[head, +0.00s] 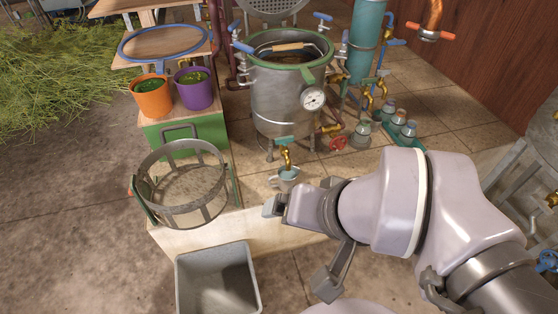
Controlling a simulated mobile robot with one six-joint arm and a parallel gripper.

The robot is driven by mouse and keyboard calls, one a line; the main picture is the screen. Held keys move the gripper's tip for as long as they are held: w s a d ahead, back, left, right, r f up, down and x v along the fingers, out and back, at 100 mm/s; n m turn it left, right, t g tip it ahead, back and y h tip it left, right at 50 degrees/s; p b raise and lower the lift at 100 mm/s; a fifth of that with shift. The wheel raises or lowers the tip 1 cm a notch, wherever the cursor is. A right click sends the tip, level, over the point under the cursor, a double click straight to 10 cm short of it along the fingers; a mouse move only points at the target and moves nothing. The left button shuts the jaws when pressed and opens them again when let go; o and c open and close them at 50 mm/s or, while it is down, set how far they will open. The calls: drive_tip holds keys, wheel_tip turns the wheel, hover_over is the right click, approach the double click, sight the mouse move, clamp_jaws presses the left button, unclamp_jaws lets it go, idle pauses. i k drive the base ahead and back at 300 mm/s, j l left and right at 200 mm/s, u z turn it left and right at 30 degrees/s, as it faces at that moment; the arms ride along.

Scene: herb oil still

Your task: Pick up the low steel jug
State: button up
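A small grey jug (284,180), which looks like the low steel jug, stands on the stone ledge (250,186) under a brass tap (286,157) with a green handle. Its handle is on the left, and its inside looks pale blue. My gripper (297,246) is in front of the ledge, below and slightly right of the jug in the picture. Its two fingers are spread wide apart, with nothing visible between them. One finger is close below the jug in the picture; I cannot tell whether they touch.
A large steel still pot (280,95) with a dial stands behind the jug. A round metal basket frame (184,204) is to the left, and a grey bin (217,283) is on the floor. Several small capped vessels (389,108) stand at right.

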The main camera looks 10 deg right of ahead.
sight(286, 180)
drive_tip(key=i+z, duration=0.2)
drive_tip(key=z, duration=0.3)
drive_tip(key=i+z, duration=0.25)
drive_tip(key=z, duration=0.2)
